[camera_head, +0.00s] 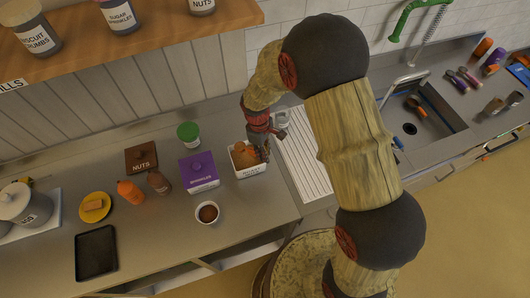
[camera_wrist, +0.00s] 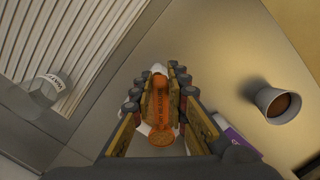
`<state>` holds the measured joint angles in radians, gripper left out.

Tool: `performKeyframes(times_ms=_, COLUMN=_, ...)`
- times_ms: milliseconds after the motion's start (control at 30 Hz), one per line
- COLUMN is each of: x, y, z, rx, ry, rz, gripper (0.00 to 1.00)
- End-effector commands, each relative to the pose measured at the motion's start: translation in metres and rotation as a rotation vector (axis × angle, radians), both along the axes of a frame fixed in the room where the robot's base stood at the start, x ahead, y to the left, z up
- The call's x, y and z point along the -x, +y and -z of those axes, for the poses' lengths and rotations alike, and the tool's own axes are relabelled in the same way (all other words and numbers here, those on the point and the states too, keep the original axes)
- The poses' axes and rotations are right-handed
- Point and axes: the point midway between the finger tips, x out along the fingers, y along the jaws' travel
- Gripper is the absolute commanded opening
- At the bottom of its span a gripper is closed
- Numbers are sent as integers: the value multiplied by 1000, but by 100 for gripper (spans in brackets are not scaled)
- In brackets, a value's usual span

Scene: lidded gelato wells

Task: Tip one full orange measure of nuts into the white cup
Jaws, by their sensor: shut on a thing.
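My gripper (camera_head: 262,148) is over a white tub (camera_head: 250,173) with brown contents and a dark label, its wording too small to read surely. In the wrist view my gripper (camera_wrist: 160,85) is shut on the orange measure (camera_wrist: 160,112), which lies lengthwise between the fingers. In the head view the fingers partly hide the tub's inside. The white cup (camera_head: 207,219) stands on the counter in front and left of the tub, with brown contents; it also shows in the wrist view (camera_wrist: 268,101), apart from my gripper.
A purple box (camera_head: 199,172) stands left of the tub. A brown NUTS box (camera_head: 141,158), a green-lidded jar (camera_head: 188,134) and bottles (camera_head: 130,192) are farther left. A ribbed drainboard (camera_head: 303,160) and sink (camera_head: 420,115) lie right. The counter around the cup is clear.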

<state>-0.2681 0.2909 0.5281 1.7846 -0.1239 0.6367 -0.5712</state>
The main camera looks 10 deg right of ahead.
Motion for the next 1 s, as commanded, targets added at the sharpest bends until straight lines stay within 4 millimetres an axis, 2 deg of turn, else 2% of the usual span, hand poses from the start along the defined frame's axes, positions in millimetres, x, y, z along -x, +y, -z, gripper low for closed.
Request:
performKeyframes(times_ms=400, x=5, y=-7, z=-4, rx=-132, ry=-99, rz=0, gripper=0)
performKeyframes(times_ms=1000, x=6, y=-8, z=-6, rx=-149, ry=-115, rz=0, gripper=0)
